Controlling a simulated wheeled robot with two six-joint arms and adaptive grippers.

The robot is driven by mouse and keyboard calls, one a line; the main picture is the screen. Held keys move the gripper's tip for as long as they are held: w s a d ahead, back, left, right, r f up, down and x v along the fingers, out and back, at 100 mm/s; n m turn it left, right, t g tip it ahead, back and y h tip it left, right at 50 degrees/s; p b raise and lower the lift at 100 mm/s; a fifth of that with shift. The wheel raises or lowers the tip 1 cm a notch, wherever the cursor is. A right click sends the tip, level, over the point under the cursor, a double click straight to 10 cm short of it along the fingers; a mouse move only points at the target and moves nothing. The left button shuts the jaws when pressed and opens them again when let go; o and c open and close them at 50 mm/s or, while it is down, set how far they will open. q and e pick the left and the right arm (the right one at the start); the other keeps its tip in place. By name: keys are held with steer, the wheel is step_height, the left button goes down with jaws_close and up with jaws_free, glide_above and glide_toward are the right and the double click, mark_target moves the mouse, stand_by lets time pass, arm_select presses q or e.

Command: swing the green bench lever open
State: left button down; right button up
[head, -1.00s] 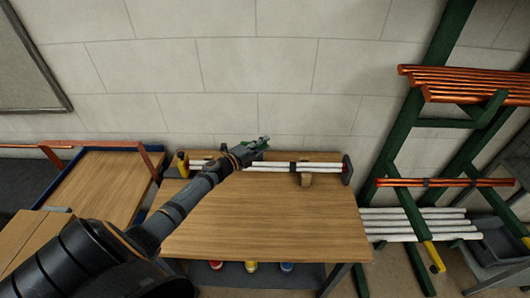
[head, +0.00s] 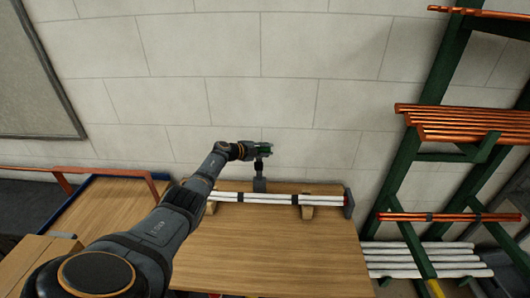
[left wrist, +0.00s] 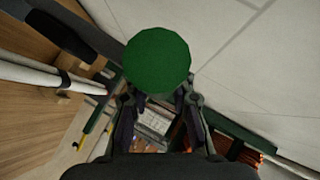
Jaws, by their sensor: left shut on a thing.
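The green bench lever has a round green knob (left wrist: 158,60), large in the left wrist view. In the head view its dark stem (head: 260,170) rises from a grey block (head: 260,185) at the back edge of the wooden bench (head: 270,250). My left gripper (head: 260,150) is at the top of the stem, shut on the lever. Green shows between its fingers. In the left wrist view the fingers (left wrist: 158,95) lie behind the knob, which hides their tips. My right gripper is not in view.
White pipes (head: 240,198) lie on wooden blocks (head: 307,212) along the bench's back, just in front of the lever. A green rack (head: 400,160) with copper pipes (head: 465,124) stands at right. A blue-edged wooden table (head: 105,205) is at left. The wall is behind.

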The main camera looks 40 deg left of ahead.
arm_select(q)
steer(key=shift+w+a+r, duration=0.2)
steer(key=shift+w, duration=0.25)
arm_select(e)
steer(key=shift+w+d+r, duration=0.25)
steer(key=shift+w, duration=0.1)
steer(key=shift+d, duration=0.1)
arm_select(q)
steer(key=c, duration=1.1)
jaws_free()
steer(key=shift+g, duration=0.3)
steer(key=shift+s+a+f, duration=0.1)
steer(key=shift+s, duration=0.1)
steer(key=shift+s+a, duration=0.3)
steer(key=shift+s, duration=0.25)
steer(key=v, duration=1)
steer(key=shift+s+d+r, duration=0.1)
steer(key=shift+s+r, duration=0.15)
steer(key=shift+r, duration=0.1)
